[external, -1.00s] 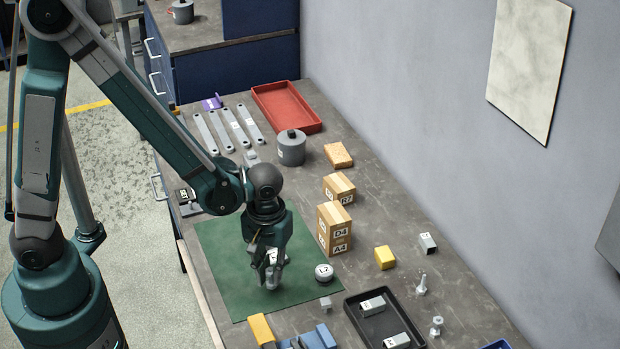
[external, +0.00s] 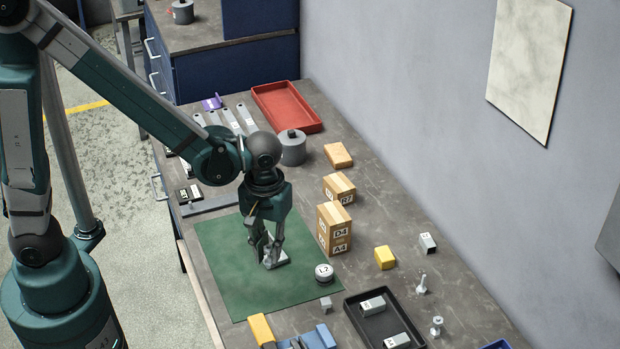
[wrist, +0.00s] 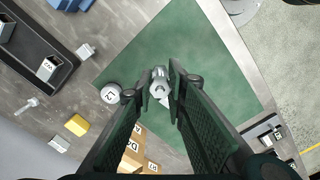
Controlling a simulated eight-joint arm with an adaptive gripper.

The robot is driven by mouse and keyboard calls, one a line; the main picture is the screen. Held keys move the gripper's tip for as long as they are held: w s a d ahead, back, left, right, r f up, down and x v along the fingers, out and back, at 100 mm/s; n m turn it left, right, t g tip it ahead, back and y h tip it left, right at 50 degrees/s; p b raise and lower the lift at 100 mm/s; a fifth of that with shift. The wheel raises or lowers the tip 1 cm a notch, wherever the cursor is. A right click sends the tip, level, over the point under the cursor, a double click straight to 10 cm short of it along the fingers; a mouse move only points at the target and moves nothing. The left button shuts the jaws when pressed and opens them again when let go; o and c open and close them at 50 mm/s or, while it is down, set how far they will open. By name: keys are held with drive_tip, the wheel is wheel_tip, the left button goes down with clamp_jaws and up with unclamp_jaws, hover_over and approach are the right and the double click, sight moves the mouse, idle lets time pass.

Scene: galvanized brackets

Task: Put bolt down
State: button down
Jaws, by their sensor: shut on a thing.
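My gripper (external: 268,262) is low over the green mat (external: 225,265), fingers pointing down. In the wrist view my gripper (wrist: 159,98) is shut on a silver-grey bolt (wrist: 159,86) between its fingertips. In the external view the bolt is largely hidden by the fingers, and I cannot tell whether it touches the mat. A round white-topped piece marked L7 (external: 324,272) sits to the right on the mat's edge; it also shows in the wrist view (wrist: 111,93). Two other bolts stand on the bench at the right, one farther back (external: 422,285) and one nearer (external: 437,326).
Cardboard boxes (external: 335,230) stand close right of the mat. A black tray (external: 358,325) with grey blocks lies at the front right, and a blue and yellow fixture (external: 290,335) at the front edge. A red tray (external: 287,107) is at the back. Much of the mat is bare.

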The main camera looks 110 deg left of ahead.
idle(0.6)
drive_tip(key=s+a+r+n, duration=0.1)
drive_tip(key=s+a, duration=0.2)
drive_tip(key=a, duration=0.3)
drive_tip(key=s+a+r+n+p, duration=0.1)
drive_tip(key=s+a, duration=0.3)
drive_tip(key=a, duration=0.2)
drive_tip(key=shift+a+n, duration=0.3)
drive_tip(key=shift+a, duration=0.05)
drive_tip(key=shift+f, duration=2.85)
drive_tip(key=shift+f, duration=0.1)
drive_tip(key=shift+f, duration=1.95)
drive_tip(key=shift+f+b, duration=0.2)
drive_tip(key=shift+b, duration=0.2)
